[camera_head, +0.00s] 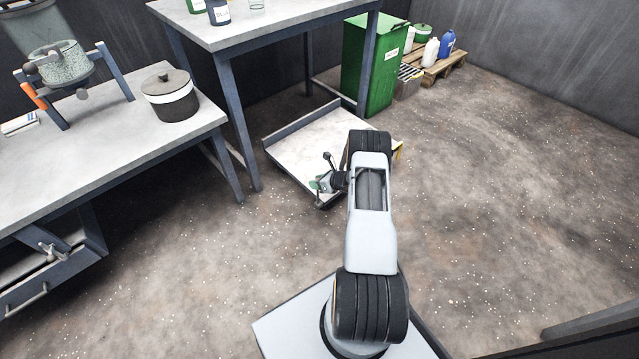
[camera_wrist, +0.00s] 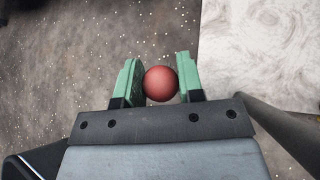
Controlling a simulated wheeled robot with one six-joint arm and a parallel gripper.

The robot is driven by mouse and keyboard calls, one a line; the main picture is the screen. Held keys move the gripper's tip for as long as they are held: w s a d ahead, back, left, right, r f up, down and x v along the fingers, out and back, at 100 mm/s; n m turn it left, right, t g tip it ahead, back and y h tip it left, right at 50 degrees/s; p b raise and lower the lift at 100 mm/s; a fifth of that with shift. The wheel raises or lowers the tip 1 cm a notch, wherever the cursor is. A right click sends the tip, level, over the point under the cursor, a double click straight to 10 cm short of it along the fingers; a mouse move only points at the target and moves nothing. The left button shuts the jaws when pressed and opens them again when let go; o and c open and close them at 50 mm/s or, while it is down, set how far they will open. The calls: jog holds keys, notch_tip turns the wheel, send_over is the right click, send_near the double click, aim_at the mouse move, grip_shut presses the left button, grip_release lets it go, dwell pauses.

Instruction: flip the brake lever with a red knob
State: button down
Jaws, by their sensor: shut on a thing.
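In the wrist view, the red knob (camera_wrist: 161,84) is round and sits between the two green fingers of my gripper (camera_wrist: 159,77). The gripper is shut on it, with the knob close to the fingertips. The lever's shaft is hidden beneath the knob and gripper. In the head view, my gripper (camera_head: 322,183) is at the near edge of a low, pale-topped platform (camera_head: 300,143). The knob cannot be made out there.
The platform's pale top also shows in the wrist view (camera_wrist: 258,48), with a dark bar (camera_wrist: 285,132) nearby. A workbench (camera_head: 110,145) stands left, a taller table (camera_head: 290,25) behind. A green bin (camera_head: 367,68) is at the back. Floor on the right is clear.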

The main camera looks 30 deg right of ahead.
jog(key=shift+w, duration=0.1)
jog(key=c, duration=0.8)
grip_release()
jog(key=shift+d, duration=0.1)
jog(key=p+v, duration=0.4)
jog(key=v, duration=0.9)
jog(key=shift+s+d+r, duration=0.1)
jog(key=shift+s+d, duration=0.05)
jog(key=shift+s, duration=0.25)
